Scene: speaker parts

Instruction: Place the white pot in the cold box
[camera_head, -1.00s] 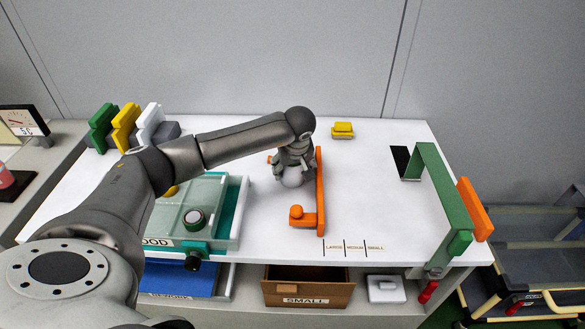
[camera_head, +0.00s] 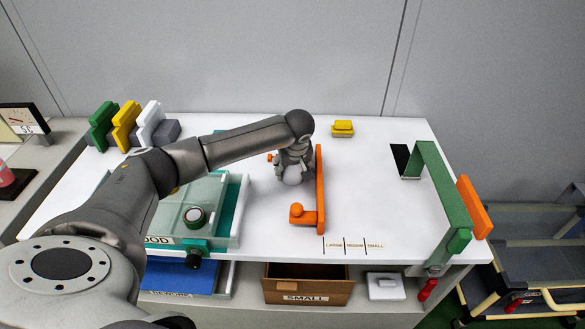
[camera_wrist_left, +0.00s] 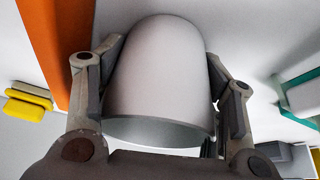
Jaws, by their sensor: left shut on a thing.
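My left gripper (camera_head: 293,164) is over the middle of the white table, just left of the tall orange bar. In the left wrist view, its two fingers (camera_wrist_left: 160,95) are shut on the sides of the white pot (camera_wrist_left: 158,75), a smooth rounded cylinder. In the head view, the pot (camera_head: 292,178) shows only as a small pale shape under the gripper. I cannot tell whether it touches the table. No container is readably marked as the cold box. A teal box with a clear lid (camera_head: 222,222) and a partly hidden label ending "OOD" stands left of the gripper.
The orange bar (camera_head: 320,190) stands close to the gripper's right. A yellow block (camera_head: 343,128) lies at the back. A green frame (camera_head: 440,190) stands at the right. Below are a brown drawer marked SMALL (camera_head: 307,299) and a blue drawer (camera_head: 185,278).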

